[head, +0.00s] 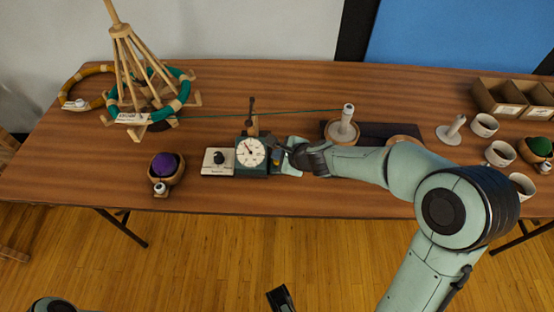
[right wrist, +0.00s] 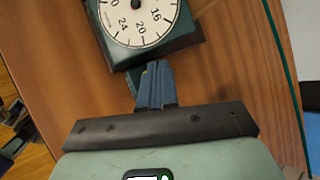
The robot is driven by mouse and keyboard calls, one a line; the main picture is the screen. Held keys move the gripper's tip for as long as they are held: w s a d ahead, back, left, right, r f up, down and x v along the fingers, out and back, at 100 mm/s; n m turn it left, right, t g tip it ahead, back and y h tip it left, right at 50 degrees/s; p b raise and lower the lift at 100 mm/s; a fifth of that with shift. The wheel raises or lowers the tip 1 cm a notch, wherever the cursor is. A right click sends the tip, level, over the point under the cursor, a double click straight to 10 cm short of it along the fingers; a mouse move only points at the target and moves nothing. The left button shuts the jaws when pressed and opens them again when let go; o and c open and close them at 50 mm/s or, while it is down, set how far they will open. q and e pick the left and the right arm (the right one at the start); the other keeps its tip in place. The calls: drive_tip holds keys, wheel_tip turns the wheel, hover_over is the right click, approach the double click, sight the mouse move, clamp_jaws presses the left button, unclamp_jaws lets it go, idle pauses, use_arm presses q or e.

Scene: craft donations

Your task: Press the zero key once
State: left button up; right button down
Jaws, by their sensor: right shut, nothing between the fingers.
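The counter (head: 246,164) is a dark green box with a round white numbered dial (head: 251,152), standing near the table's front edge. The dial also shows at the top of the right wrist view (right wrist: 140,18). My right gripper (head: 279,146) is shut and empty, at the right side of the counter. In the right wrist view its closed fingertips (right wrist: 153,68) are at the edge of the counter's casing; I cannot tell whether they touch it. I cannot make out the zero key. A dark part at the head view's bottom edge looks like my left gripper (head: 281,299), mostly cut off.
A white box with a black knob (head: 218,161) stands left of the counter. A bowl with purple yarn (head: 164,167) and a wooden yarn swift (head: 140,75) are further left. A green thread (head: 290,112) runs behind the counter to a winder (head: 342,128). Cups (head: 484,125) stand at right.

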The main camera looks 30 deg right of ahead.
drive_tip(key=shift+f+b, duration=0.45)
drive_tip(key=shift+b, duration=0.05)
idle(0.5)
drive_tip(key=shift+r, duration=0.15)
drive_tip(key=shift+r+p, duration=0.75)
drive_tip(key=shift+p, duration=0.15)
wheel_tip(320, 180, up, 5)
drive_tip(key=p, duration=0.5)
idle(0.8)
